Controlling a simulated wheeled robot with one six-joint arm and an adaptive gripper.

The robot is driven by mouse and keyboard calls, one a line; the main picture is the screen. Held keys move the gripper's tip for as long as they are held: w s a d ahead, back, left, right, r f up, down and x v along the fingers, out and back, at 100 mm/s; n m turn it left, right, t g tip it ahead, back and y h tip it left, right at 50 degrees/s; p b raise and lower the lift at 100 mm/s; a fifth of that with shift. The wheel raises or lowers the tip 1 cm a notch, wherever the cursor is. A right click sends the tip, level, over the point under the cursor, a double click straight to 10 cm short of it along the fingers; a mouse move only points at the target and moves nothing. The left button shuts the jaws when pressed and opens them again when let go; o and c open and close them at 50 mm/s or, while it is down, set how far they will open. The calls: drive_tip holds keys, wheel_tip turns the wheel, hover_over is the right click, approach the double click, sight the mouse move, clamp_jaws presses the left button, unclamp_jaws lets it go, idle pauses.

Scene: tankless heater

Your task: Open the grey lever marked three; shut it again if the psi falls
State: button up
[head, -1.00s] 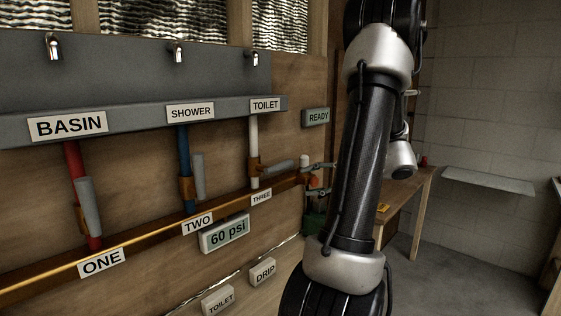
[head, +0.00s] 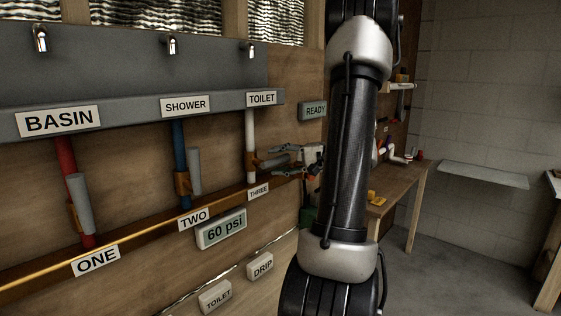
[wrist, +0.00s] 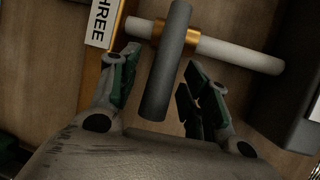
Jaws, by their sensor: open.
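The grey lever marked three (head: 272,161) sits on the white pipe (head: 250,131) above the THREE label (head: 258,192). It lies across the pipe. In the wrist view, the grey lever (wrist: 166,78) runs between my two fingers, with a brass fitting on the pipe behind it. My gripper (wrist: 163,65) is open, one finger on each side of the lever, with gaps visible. In the head view, my gripper (head: 280,160) is at the lever from the right. The gauge (head: 221,229) reads 60 psi.
Levers one (head: 79,203) and two (head: 194,171) stand along the red and blue pipes. A READY panel (head: 314,111) is on the wall. TOILET (head: 215,297) and DRIP (head: 260,267) boxes are below. A wooden bench (head: 405,185) is at right.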

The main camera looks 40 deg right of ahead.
drive_tip(key=shift+c, duration=0.5)
clamp_jaws()
